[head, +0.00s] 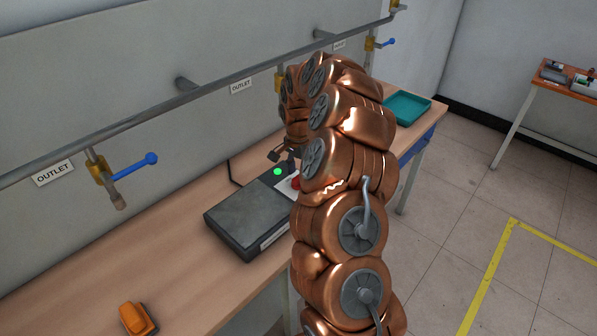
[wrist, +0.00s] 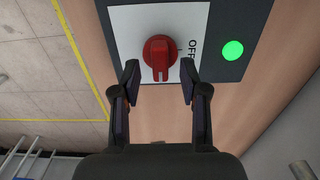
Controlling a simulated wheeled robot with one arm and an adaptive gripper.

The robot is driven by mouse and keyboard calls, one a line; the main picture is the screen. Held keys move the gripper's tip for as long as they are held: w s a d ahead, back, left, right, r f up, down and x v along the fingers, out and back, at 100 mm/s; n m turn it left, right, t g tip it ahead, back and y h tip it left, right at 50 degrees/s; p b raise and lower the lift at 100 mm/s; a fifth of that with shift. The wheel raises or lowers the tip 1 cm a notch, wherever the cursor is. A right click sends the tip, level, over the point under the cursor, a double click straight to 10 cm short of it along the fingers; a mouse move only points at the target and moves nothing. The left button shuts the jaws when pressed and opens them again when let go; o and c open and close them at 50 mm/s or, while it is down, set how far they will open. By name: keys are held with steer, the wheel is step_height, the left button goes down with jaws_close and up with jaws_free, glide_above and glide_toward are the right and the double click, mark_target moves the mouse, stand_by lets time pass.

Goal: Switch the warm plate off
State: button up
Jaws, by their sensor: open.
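The warm plate (head: 240,222) is a flat dark grey box on the wooden bench in the head view. Its green light (head: 278,172) is lit, and the lit light (wrist: 232,50) also shows in the wrist view. A red rotary knob (wrist: 160,52) sits on a white panel (wrist: 128,22), its ridge pointing down in the wrist view. The word OFF stands right of the knob. My gripper (wrist: 159,82) is open, with one fingertip on each side of the knob's lower end. Whether either fingertip touches it cannot be told. My arm hides part of the plate in the head view.
A pipe with valves (head: 150,160) runs along the wall above the bench. An orange object (head: 137,318) lies at the bench's near left. A teal tray (head: 408,107) is at the far end. The bench between plate and orange object is clear.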

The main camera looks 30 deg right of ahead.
steer(key=shift+f, duration=0.95)
jaws_close()
